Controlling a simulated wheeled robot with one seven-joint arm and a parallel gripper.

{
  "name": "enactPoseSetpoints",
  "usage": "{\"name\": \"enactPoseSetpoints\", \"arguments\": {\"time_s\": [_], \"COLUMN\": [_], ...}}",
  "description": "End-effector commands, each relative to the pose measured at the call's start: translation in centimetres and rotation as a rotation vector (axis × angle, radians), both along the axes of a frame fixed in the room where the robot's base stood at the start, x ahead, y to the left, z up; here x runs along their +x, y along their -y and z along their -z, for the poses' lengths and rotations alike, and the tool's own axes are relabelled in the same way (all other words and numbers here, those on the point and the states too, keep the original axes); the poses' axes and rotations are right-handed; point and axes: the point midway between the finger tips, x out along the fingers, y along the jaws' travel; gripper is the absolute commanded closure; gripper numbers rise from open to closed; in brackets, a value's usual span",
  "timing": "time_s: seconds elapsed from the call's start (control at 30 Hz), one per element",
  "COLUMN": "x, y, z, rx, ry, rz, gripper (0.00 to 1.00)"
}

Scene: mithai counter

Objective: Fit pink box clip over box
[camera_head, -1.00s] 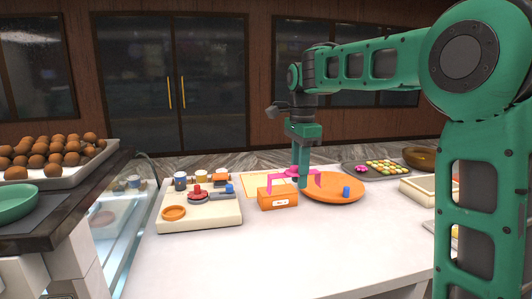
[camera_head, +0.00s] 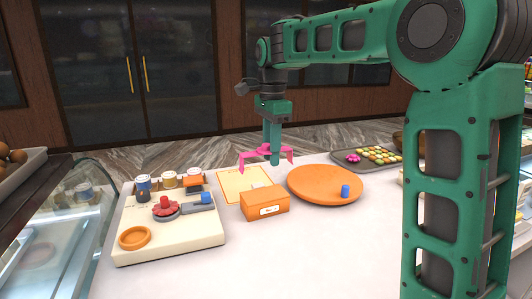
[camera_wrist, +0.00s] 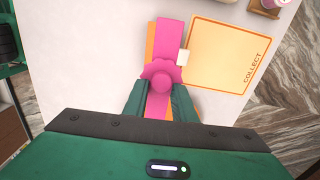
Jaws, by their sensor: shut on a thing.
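My gripper (camera_head: 273,160) is shut on the knob of the pink box clip (camera_head: 247,157) and holds it in the air, legs pointing down. The orange box (camera_head: 259,206), with a pale label on its front, stands on the white counter. In the head view the clip appears above and behind the box, apart from it. In the wrist view the pink clip (camera_wrist: 170,35) covers most of the orange box (camera_wrist: 150,42), whose edge shows along the left. My gripper's fingers (camera_wrist: 157,102) close around the knob there. The exact height gap is hard to tell.
A round orange plate (camera_head: 322,183) with a blue piece stands right of the box. A cream board (camera_head: 185,240) with cups and fittings stands left. A "COLLECT" mat (camera_wrist: 228,55) lies behind the box, and a small pale block (camera_wrist: 183,57) shows beside it. The front counter is clear.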

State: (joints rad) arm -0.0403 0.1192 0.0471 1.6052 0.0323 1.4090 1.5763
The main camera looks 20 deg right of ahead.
Motion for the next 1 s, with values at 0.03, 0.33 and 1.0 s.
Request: {"name": "enactPoseSetpoints", "arguments": {"time_s": [0.03,0.33,1.0], "x": [0.0,0.0,0.0], "y": [-0.3,-0.8,-0.9], "z": [0.0,0.2,6.0], "rx": [0.0,0.0,0.0], "ry": [0.0,-0.001,-0.002], "rz": [-0.004,-0.011,-0.012], "gripper": [0.97,0.97,0.97]}}
